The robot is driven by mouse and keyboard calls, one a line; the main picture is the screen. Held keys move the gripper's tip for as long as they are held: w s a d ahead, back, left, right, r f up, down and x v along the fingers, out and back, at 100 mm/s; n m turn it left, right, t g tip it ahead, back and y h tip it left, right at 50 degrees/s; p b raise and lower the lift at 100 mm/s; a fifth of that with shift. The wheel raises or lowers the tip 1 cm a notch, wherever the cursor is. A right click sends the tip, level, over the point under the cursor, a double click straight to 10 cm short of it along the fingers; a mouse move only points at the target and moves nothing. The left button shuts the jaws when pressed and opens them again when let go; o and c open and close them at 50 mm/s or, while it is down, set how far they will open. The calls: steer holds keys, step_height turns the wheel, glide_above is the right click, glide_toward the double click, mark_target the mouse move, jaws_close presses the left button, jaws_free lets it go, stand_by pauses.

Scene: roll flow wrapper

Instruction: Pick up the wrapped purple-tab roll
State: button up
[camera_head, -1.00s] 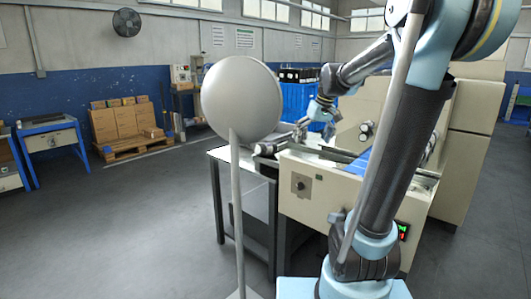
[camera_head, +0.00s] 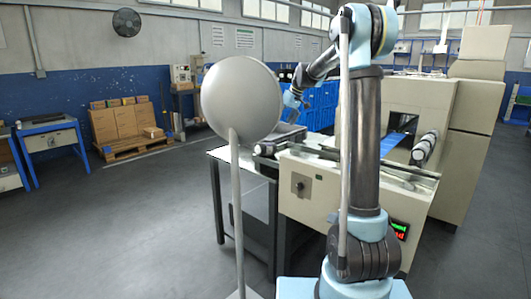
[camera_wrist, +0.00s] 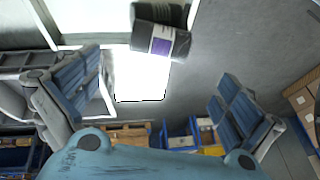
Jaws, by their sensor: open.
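The wrapped purple-tab roll (camera_wrist: 160,40) is a dark cylinder with a purple and white label, at the top middle of the wrist view. It lies at the edge of a bright white surface (camera_wrist: 140,85). A second dark roll (camera_wrist: 160,13) lies right beside it. My gripper (camera_wrist: 160,68) is open and empty, its blue-padded fingers wide apart to the left and right below the roll in the picture. In the head view my gripper (camera_head: 292,104) is above the table, partly behind a grey disc. A dark cylinder (camera_head: 264,149) shows at the table; its label cannot be made out.
The grey disc on a pole (camera_head: 241,98) stands in front of the table (camera_head: 225,155). The cream wrapping machine (camera_head: 335,190) adjoins the table on the right. Blue crates (camera_head: 322,105) stand behind. A pallet of cardboard boxes (camera_head: 120,125) is far left, with open floor between.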

steer(key=x, duration=1.2)
steer(key=shift+x, duration=2.7)
steer(key=shift+w+a+r, duration=0.15)
steer(key=c, duration=1.1)
